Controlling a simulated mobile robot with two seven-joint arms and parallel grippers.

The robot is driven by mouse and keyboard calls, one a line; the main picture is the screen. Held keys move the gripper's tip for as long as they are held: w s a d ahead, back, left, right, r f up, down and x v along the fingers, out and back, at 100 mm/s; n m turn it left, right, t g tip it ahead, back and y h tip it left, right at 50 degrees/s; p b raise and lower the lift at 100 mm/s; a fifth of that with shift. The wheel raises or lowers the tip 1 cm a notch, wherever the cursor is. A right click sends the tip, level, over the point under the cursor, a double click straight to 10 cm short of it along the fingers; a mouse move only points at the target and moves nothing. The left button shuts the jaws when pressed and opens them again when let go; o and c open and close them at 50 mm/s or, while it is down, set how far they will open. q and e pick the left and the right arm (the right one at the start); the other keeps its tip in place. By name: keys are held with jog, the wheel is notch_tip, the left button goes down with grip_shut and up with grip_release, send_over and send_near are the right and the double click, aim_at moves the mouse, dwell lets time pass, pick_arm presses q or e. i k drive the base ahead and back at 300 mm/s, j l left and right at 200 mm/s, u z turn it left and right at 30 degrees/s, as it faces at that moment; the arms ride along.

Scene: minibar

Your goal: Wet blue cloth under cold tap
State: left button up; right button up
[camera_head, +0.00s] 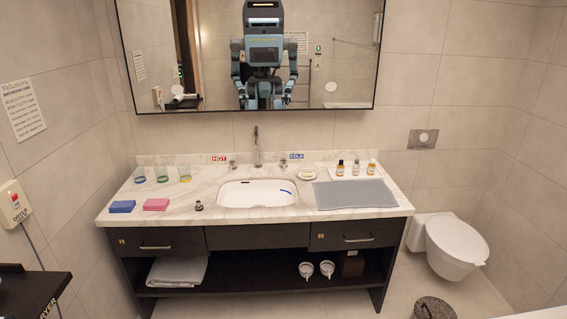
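A folded blue cloth (122,206) lies flat on the left front of the marble counter, just left of a pink cloth (156,204). The tap spout (257,148) stands behind the white basin (240,194). The cold handle (284,163) is right of the spout by the blue COLD label (297,156). The hot handle (232,164) is left of it by the red HOT label (219,158). I see no water running. Neither gripper is directly in view; my body shows only as a small reflection in the mirror, too small to read the grippers.
Coloured glasses (162,173) stand at the back left. A grey mat (354,194) and small bottles (356,168) are right. A toilet (455,243) is far right.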

aim_at(282, 162)
jog(key=i+u, duration=0.1)
jog(key=i, duration=0.45)
jog(key=i+u, duration=0.1)
jog(key=i, duration=0.5)
jog(key=i+l+u, duration=0.1)
jog(key=i, duration=0.45)
jog(key=i+l+u, duration=0.1)
jog(key=i, duration=0.45)
jog(key=i+l+u, duration=0.1)
jog(key=i, duration=0.45)
jog(key=l, duration=0.1)
